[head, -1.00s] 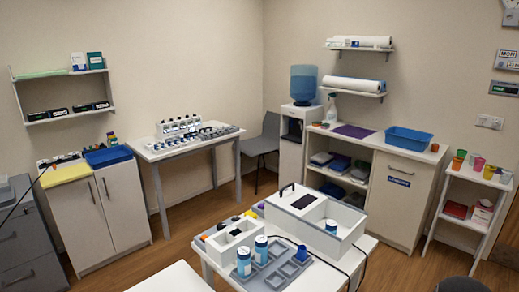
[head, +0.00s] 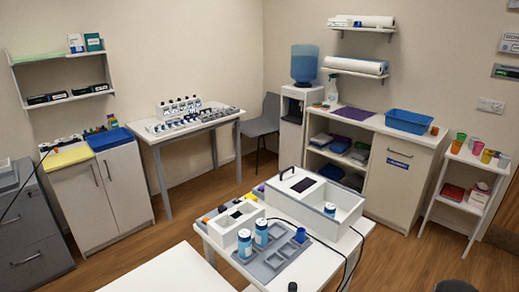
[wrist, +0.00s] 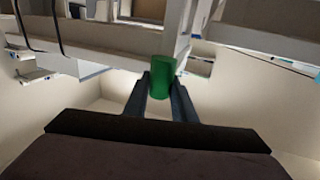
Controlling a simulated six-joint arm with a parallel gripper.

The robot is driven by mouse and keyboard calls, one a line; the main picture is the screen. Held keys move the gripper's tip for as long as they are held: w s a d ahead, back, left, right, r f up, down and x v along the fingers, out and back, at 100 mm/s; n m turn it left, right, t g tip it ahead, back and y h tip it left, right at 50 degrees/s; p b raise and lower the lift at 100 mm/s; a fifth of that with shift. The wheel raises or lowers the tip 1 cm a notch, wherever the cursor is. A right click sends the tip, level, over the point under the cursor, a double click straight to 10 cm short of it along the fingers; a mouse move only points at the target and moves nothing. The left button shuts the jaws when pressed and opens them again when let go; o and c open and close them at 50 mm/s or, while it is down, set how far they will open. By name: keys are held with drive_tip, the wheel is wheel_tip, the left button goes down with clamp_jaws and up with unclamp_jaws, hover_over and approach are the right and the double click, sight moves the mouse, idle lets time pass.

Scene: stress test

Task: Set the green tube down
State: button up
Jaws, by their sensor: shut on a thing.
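The green tube (wrist: 161,76) shows in the wrist view, between the two dark fingers of my gripper (wrist: 161,88). The gripper is shut on it. Neither the gripper nor the green tube shows in the head view. In the wrist view, pale furniture edges lie behind the tube, and I cannot tell how far they are from it.
A white table (head: 208,242) in the head view bears a grey tray (head: 290,252), blue-labelled bottles (head: 261,232) and a white box (head: 340,215). A dark cable runs down its right side. A bare white surface (head: 165,270) lies at the front left.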

drive_tip(key=shift+w+d, duration=0.1)
drive_tip(key=shift+m+t+h, duration=0.4)
drive_tip(key=shift+m+h, duration=0.2)
drive_tip(key=shift+h, duration=0.3)
drive_tip(key=w+d, duration=0.2)
drive_tip(key=w+d+b, duration=0.1)
drive_tip(key=w+d, duration=0.1)
drive_tip(key=w+d+b, duration=0.1)
drive_tip(key=w, duration=0.1)
drive_tip(key=shift+d+f, duration=0.35)
drive_tip(key=shift+d, duration=0.05)
drive_tip(key=w+d+r+m+h+b, duration=0.2)
drive_tip(key=w+d+r, duration=0.1)
drive_tip(key=w+d, duration=0.35)
drive_tip(key=w+a+r+t+h+p, duration=0.1)
drive_tip(key=w+a+r+p, duration=0.1)
drive_tip(key=w+a+r, duration=0.4)
drive_tip(key=w+a+r+h+p, duration=0.1)
drive_tip(key=w+a+r+p, duration=0.15)
drive_tip(key=r, duration=0.55)
drive_tip(key=shift+m, duration=0.3)
drive_tip(key=shift+w+a+f+p, duration=0.1)
drive_tip(key=shift+f+p, duration=0.15)
drive_tip(key=shift+f, duration=1.4)
drive_tip(key=shift+a+f+p, duration=0.1)
drive_tip(key=shift+f+p, duration=0.1)
drive_tip(key=shift+f, duration=1.4)
drive_tip(key=shift+f+p, duration=0.4)
drive_tip(key=shift+f, duration=1.65)
drive_tip(key=shift+f, duration=0.1)
